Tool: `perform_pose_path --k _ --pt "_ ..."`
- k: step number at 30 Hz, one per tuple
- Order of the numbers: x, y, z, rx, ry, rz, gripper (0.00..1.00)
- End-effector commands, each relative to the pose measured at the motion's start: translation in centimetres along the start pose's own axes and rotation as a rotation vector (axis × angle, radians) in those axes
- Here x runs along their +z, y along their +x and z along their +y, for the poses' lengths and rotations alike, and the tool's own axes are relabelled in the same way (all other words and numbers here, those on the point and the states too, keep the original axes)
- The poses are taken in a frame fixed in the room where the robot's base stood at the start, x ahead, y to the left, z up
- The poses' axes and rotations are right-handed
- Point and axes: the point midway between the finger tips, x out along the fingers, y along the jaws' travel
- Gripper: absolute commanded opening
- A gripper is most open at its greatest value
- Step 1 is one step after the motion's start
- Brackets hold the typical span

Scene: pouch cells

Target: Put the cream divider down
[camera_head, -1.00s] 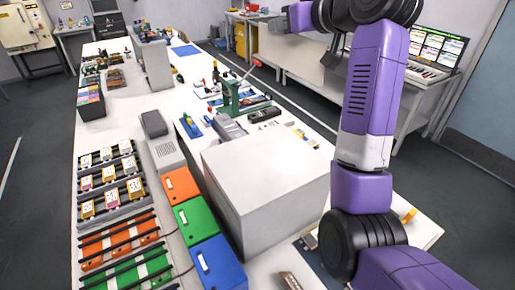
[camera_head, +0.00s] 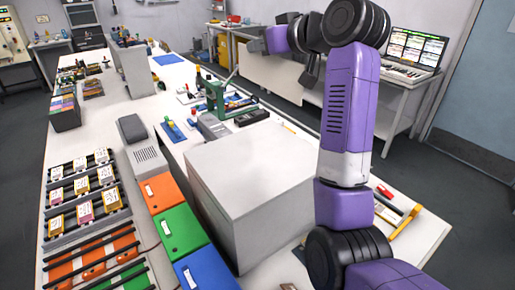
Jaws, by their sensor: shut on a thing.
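My gripper (camera_head: 255,45) is at the top centre of the head view, at the end of my raised purple and black arm. It is small, dark and seen side-on, pointing left. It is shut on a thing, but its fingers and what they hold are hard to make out. I cannot clearly tell the cream divider from the pale bench panel behind. No cream divider shows clearly lying on the white worktable (camera_head: 105,130).
A large pale box (camera_head: 250,165) stands mid-table. Orange (camera_head: 160,190), green (camera_head: 180,232) and blue (camera_head: 207,270) boxes stand left of it. Racks of cells (camera_head: 85,195) are at the left. A green press (camera_head: 218,95) and small tools stand behind. A screen (camera_head: 412,48) is on the side bench.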

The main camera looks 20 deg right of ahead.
Motion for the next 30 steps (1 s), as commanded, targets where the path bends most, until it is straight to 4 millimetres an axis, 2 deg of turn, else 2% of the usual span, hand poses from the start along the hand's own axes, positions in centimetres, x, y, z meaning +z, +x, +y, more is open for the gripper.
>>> perform_pose_path --k 15,18,26,30 --pt "11.5 3.5 -0.1 -0.002 0.002 -0.005 0.00" --pt "13.1 4.0 -0.1 -0.001 0.000 -0.004 0.00" --pt "14.7 4.5 0.0 0.000 0.001 -0.001 0.00" --pt "16.5 5.0 0.0 -0.001 0.002 -0.004 0.00"
